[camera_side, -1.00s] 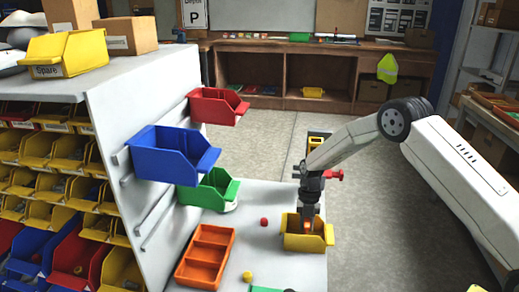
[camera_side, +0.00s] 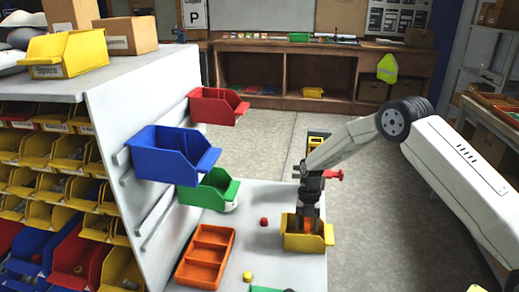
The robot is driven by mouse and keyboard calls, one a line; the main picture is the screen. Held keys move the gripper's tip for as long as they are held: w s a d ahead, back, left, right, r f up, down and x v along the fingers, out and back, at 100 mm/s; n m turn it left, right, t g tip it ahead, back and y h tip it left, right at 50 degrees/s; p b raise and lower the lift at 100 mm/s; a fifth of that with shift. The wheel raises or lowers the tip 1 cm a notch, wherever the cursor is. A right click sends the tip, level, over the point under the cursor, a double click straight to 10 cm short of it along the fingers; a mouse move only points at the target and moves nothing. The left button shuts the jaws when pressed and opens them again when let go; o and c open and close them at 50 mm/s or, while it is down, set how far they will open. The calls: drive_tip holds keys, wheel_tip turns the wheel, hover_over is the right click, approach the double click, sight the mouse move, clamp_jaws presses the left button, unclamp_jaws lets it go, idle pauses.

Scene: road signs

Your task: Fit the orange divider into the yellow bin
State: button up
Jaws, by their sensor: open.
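The yellow bin (camera_side: 305,242) stands on the grey worktop at its right side. My gripper (camera_side: 308,222) points down into the bin's open top, and the bin's walls hide the fingertips. A small patch of orange, which looks like the divider (camera_side: 308,227), shows between the fingers inside the bin. The bin hides most of it, so I cannot tell how it sits in there. The gripper is open.
An orange compartment tray (camera_side: 205,257) lies to the left on the worktop (camera_side: 262,205). A red piece (camera_side: 263,222) and a yellow piece (camera_side: 247,277) lie between. Green (camera_side: 209,190), blue (camera_side: 172,155) and red (camera_side: 218,106) bins are at the panel on the left.

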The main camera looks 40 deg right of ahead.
drive_tip(key=shift+v, duration=3.9)
drive_tip(key=shift+s+a+r, duration=0.1)
drive_tip(key=shift+s+a+r+m+t, duration=0.15)
drive_tip(key=shift+s+r+m, duration=0.1)
drive_tip(key=shift+m, duration=0.3)
drive_tip(key=shift+s+a+r+m+t, duration=0.15)
drive_tip(key=shift+s+r+m, duration=0.1)
drive_tip(key=shift+m, duration=0.3)
drive_tip(key=s+a+r+m+t, duration=0.1)
drive_tip(key=s+r+m, duration=0.1)
drive_tip(key=s+m, duration=0.5)
drive_tip(key=s+a+r+m+t+h, duration=0.1)
drive_tip(key=s+a+r+m+t, duration=0.1)
drive_tip(key=s+m, duration=0.5)
drive_tip(key=s+a+r+m+t+h, duration=0.1)
drive_tip(key=s+r+m, duration=0.1)
drive_tip(key=s+m, duration=0.5)
drive_tip(key=m, duration=0.4)
drive_tip(key=shift+s+a+r, duration=0.25)
drive_tip(key=shift+s+a, duration=0.05)
drive_tip(key=shift+s, duration=0.1)
